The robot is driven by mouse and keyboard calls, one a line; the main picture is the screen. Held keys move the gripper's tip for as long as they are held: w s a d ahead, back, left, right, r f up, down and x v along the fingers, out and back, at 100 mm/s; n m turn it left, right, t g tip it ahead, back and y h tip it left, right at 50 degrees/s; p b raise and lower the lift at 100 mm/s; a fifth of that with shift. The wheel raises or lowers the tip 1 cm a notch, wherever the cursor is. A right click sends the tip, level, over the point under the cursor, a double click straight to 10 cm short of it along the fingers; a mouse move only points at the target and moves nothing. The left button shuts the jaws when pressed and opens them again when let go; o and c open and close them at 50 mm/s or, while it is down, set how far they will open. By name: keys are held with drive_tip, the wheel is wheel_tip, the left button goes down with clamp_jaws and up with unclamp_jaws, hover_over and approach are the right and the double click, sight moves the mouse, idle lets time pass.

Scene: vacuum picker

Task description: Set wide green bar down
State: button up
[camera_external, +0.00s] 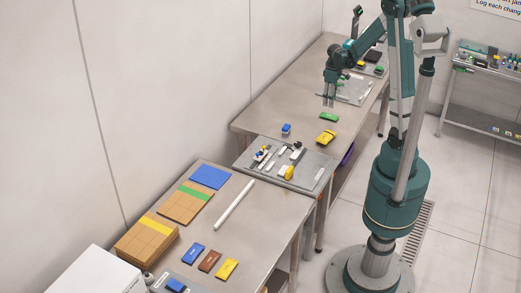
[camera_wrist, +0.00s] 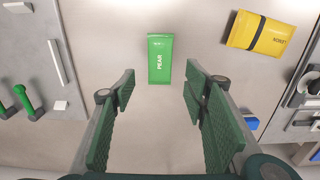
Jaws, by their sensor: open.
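The wide green bar (camera_wrist: 160,58), with white lettering that reads "PEAR", lies flat on the metal table. In the external view the same green bar (camera_external: 329,117) lies alone near the table's right edge. My gripper (camera_wrist: 158,85) is open and empty, with its green ribbed fingers well apart. In the wrist view the bar is beyond the fingertips, between their lines, and not touched by them. In the external view my gripper (camera_external: 328,101) hangs above the table, close to the bar.
A yellow pack (camera_wrist: 262,36) lies to the right of the bar in the wrist view. A small blue block (camera_external: 286,128) sits nearby on the table. A grey tray (camera_external: 312,176) with several small parts is on the table's near side. Bare table surrounds the bar.

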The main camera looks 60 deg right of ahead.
drive_tip(key=shift+r, duration=1.5)
drive_tip(key=shift+a, duration=0.1)
drive_tip(key=w+a+r+t, duration=0.1)
drive_tip(key=w+a+r, duration=0.1)
drive_tip(key=a+r, duration=0.6)
drive_tip(key=s+a+r+t, duration=0.2)
drive_tip(key=s+a+r, duration=0.1)
drive_tip(key=a, duration=0.7)
drive_tip(key=s+a+r+t, duration=0.2)
drive_tip(key=s+a+r, duration=0.1)
drive_tip(key=a, duration=0.7)
drive_tip(key=s+a+r+t, duration=0.2)
drive_tip(key=s+a+r, duration=0.1)
drive_tip(key=a, duration=0.6)
drive_tip(key=shift+s+a+r, duration=0.35)
drive_tip(key=shift+a+r, duration=0.05)
drive_tip(key=shift+r, duration=0.4)
